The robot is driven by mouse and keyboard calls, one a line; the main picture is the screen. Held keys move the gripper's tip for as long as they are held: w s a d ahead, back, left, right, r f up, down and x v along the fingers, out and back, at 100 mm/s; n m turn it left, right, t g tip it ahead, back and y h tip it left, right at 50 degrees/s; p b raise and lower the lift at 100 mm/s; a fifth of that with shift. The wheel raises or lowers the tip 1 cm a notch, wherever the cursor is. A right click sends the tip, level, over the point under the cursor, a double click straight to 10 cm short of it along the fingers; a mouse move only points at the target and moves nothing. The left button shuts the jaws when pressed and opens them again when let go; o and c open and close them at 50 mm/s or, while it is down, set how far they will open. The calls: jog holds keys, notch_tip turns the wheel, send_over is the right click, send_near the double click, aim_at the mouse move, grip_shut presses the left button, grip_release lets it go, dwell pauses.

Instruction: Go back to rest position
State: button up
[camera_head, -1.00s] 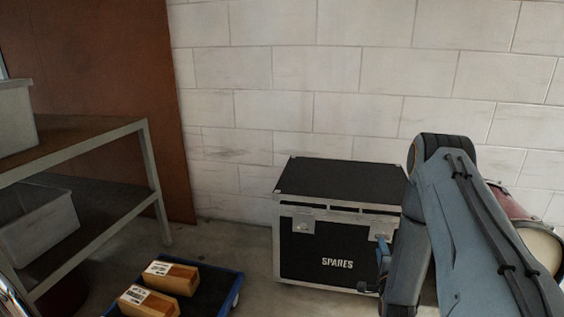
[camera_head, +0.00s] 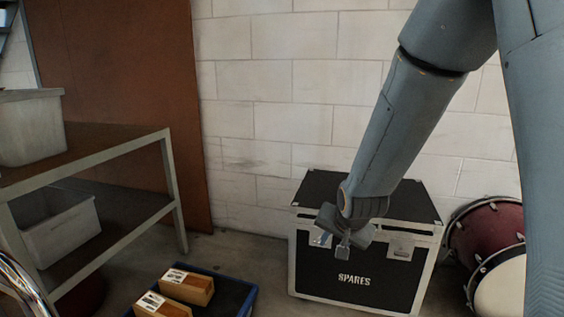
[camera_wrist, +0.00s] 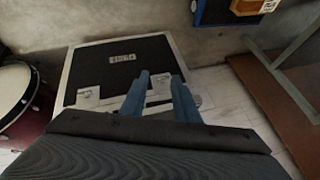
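My gripper (camera_head: 343,243) hangs at the end of my arm in front of the black SPARES case (camera_head: 345,277). In the wrist view its two blue fingers (camera_wrist: 160,80) stand apart with nothing between them, so it is open and empty. The case also shows upside down beyond the fingers in the wrist view (camera_wrist: 110,75). Its lid is closed, and my forearm hides part of its top in the head view.
A shelf (camera_head: 120,227) with grey bins (camera_head: 32,128) stands at left. A blue tray (camera_head: 252,296) with wooden-looking boxes (camera_head: 188,285) is on the floor. Red drums (camera_head: 490,232) stand right of the case, before a white block wall (camera_head: 260,130). Floor shows between tray and case.

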jog(key=s+a+r+n+g, duration=0.2)
jog(key=s+r+n, duration=0.1)
jog(key=s, duration=0.7)
jog(key=s+a+r+n+g, duration=0.1)
jog(key=s+r+n+g, duration=0.2)
jog(key=s, duration=0.7)
jog(key=s+a+r+n+g, duration=0.2)
jog(key=s+r+n, duration=0.15)
jog(key=s, duration=0.65)
jog(key=d+r+m+p, duration=0.4)
jog(key=d+r+p, duration=0.6)
jog(key=p, duration=1.1)
jog(key=shift+w+d+r+h+p, duration=0.2)
jog(key=shift+d+r+h+p, duration=0.15)
jog(key=shift+r, duration=1.35)
